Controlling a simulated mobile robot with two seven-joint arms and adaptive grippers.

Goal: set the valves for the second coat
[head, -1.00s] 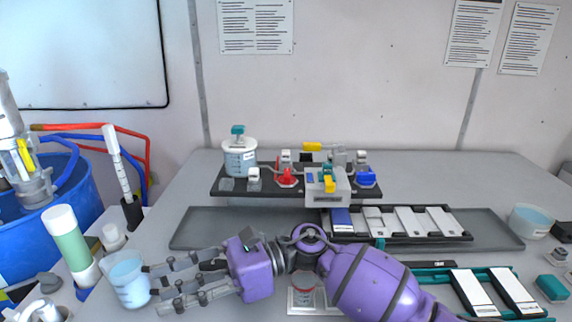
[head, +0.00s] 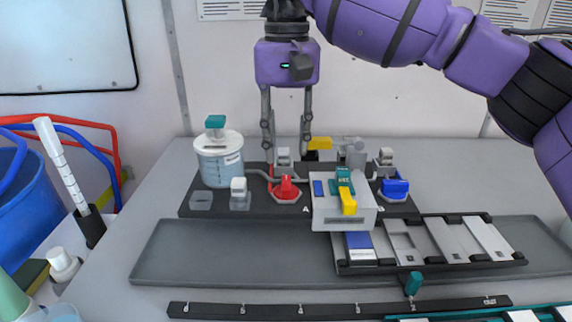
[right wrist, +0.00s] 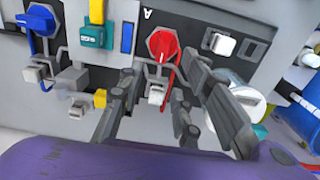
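My right gripper (head: 287,150) hangs fingers-down at the back of the black valve board (head: 258,205). Its fingers are open, one each side of a small white-capped valve (head: 284,158), with gaps visible in the right wrist view (right wrist: 158,92). The red valve knob (head: 286,188) stands just in front, beside the letter A; it also shows in the right wrist view (right wrist: 163,46). The blue valve knob (head: 395,188) is at the right. Between them, a grey box (head: 328,212) carries a teal-and-yellow lever (head: 346,192). A yellow handle (head: 319,143) is behind. My left gripper is out of view.
A lidded clear tub (head: 219,162) of bluish liquid stands at the board's left end, near a white-capped fitting (head: 239,190). In front are a grey tray (head: 230,255), a rack of plates (head: 440,262) and a black rail (head: 250,310). The tray's left part is clear.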

